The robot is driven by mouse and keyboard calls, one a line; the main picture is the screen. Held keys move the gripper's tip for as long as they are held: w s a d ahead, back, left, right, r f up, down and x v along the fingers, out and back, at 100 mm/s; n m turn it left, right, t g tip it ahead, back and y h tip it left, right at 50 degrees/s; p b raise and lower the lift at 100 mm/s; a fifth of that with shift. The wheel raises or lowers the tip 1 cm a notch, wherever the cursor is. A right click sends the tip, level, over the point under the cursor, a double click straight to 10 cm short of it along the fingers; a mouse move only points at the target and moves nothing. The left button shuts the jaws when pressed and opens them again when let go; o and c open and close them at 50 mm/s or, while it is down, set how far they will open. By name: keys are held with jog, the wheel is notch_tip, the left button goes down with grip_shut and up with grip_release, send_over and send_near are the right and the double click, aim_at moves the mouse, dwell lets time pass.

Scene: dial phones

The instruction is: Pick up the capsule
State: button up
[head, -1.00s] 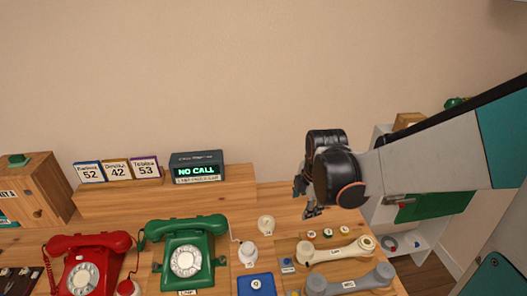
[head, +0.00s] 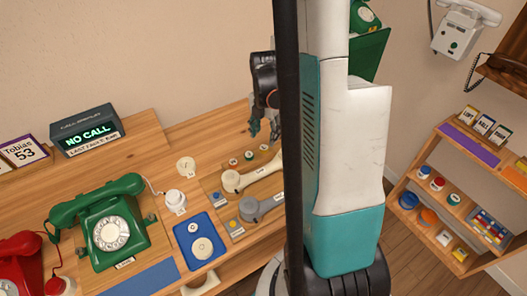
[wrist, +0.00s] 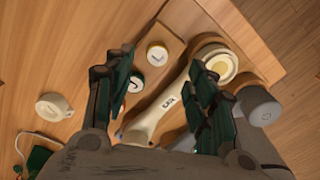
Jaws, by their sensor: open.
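Several small round capsule-like pieces sit in a row on a wooden board; which is the task's capsule I cannot tell. In the head view they are a left piece (head: 233,161), a middle one (head: 249,155) and a right one (head: 264,148). My gripper (head: 262,128) is open and empty above the board's back side. In the wrist view its fingers (wrist: 160,92) stand apart, with the green-rimmed piece beside the left finger and the cream handset (wrist: 160,108) between them.
A blue tray (head: 187,229) holds a cream disc (head: 202,248). A white knob-like piece (head: 175,198) and a green dial phone (head: 115,232) are left. My arm hides the bench's right end. Shelves (head: 455,185) stand right.

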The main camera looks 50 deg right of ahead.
aim_at(264, 148)
jog(key=shift+w+a+f+b, duration=0.1)
jog(key=shift+f+b, duration=0.6)
jog(key=shift+f, duration=0.9)
jog(key=shift+w+a+f+b, duration=0.1)
jog(key=shift+f+b, duration=0.6)
jog(key=shift+f, duration=0.85)
jog(key=shift+s+r, duration=0.1)
jog(key=c, duration=1.1)
